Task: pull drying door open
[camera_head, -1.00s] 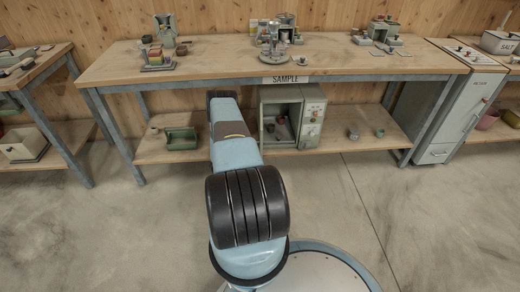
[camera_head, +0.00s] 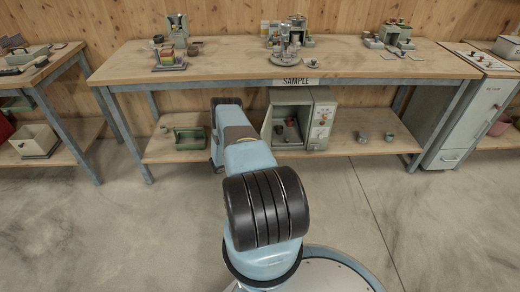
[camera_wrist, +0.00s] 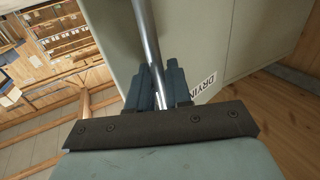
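The drying oven is a pale grey-green box (camera_head: 320,119) on the lower shelf of the SAMPLE bench. Its dark cavity shows in the head view with small items inside, so the door stands at least partly open. In the wrist view the pale door (camera_wrist: 234,35) carries a partly hidden label starting "DRYIN". A shiny metal bar handle (camera_wrist: 147,35) runs between the dark blue fingers of my gripper (camera_wrist: 160,88), which look closed around it. In the head view my arm hides the gripper and most of the door.
The bench top (camera_head: 220,63) holds several small devices. A green holder (camera_head: 190,138) and two small cups (camera_head: 376,137) are on the lower shelf. A side bench stands left and a grey cabinet (camera_head: 468,121) right. The floor (camera_head: 345,205) in front is clear.

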